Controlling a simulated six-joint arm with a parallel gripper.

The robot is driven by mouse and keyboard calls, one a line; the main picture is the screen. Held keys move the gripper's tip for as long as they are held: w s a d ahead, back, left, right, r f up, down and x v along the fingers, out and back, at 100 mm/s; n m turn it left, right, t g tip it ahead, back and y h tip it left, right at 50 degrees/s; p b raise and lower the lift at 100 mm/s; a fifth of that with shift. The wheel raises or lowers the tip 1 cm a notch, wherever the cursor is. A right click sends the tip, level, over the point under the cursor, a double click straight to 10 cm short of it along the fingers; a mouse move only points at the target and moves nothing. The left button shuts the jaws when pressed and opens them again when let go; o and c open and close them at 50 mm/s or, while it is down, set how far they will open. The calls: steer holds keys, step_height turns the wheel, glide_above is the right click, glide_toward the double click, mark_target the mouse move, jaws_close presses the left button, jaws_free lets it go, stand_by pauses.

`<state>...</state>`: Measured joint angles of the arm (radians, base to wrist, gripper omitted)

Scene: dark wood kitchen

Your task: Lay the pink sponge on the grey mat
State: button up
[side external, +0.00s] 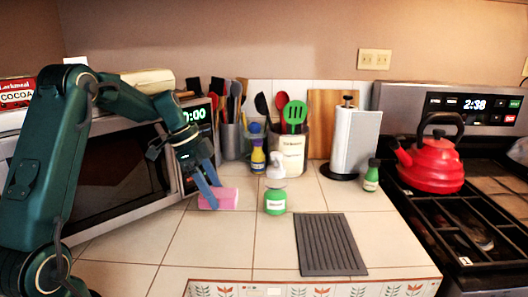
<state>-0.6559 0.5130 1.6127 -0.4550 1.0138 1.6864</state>
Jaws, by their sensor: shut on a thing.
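The pink sponge (226,199) is at the middle left of the tiled counter, in front of the microwave's right end. My gripper (208,198) reaches down from the left and is shut on the sponge's left part. The near finger covers part of the sponge. I cannot tell whether the sponge touches the counter or is slightly above it. The grey mat (330,245) is a ribbed rectangle lying flat near the counter's front edge, to the right of the sponge. Its top is bare.
A green soap bottle with a pump (275,195) stands between the sponge and the mat. A small green bottle (371,176) and a paper towel holder (354,145) stand behind the mat. The stove with a red kettle (436,165) is at right. The tiles left of the mat are clear.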

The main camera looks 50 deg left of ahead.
steer(key=w+d+r, duration=0.3)
steer(key=w+d, duration=0.6)
steer(key=d, duration=0.3)
glide_toward(334, 259)
steer(key=shift+w+d+f, duration=0.45)
steer(key=shift+w, duration=0.3)
steer(key=shift+w+d+f, duration=0.1)
steer(key=shift+d+f, duration=0.25)
steer(key=shift+f, duration=1.8)
steer(key=shift+f, duration=0.15)
steer(key=o, duration=1.4)
steer(key=shift+o, duration=0.2)
